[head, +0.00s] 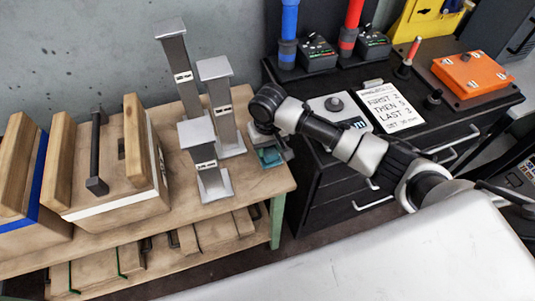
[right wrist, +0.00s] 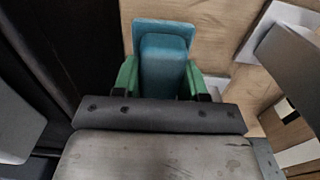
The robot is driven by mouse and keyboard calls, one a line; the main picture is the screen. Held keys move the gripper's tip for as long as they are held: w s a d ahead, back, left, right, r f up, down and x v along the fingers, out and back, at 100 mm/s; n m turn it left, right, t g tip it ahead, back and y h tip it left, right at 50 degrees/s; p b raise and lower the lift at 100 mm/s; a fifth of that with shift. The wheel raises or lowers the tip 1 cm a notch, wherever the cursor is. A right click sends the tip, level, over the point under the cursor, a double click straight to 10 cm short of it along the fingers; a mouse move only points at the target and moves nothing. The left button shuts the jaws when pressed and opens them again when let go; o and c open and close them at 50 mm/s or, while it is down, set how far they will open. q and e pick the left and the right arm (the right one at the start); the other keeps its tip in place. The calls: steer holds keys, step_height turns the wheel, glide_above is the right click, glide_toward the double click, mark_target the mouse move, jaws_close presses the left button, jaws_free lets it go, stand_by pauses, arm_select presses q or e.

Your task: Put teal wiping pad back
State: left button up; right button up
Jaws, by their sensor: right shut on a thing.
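The teal wiping pad (head: 271,157) shows at the right end of the wooden bench, partly hidden by my right gripper (head: 268,148). In the right wrist view the pad (right wrist: 163,62) sits between the two green fingers of my right gripper (right wrist: 160,80), which is shut on it. Wood shows beside and behind the pad. I cannot tell whether the pad touches the bench top or is held just above it. My left gripper is in neither view.
Several grey metal posts (head: 219,105) stand on the wooden bench (head: 255,183) just left of my right gripper. Wooden blocks (head: 105,165) stand further left. A black cabinet (head: 320,185) on the right carries a scale (head: 338,110), a sign (head: 390,106) and an orange box (head: 471,74).

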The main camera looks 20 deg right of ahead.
steer(key=shift+w+a+f, duration=0.1)
steer(key=shift+f, duration=1.95)
steer(key=shift+f, duration=0.1)
steer(key=o, duration=0.9)
step_height(320, 180, up, 12)
steer(key=shift+r, duration=0.15)
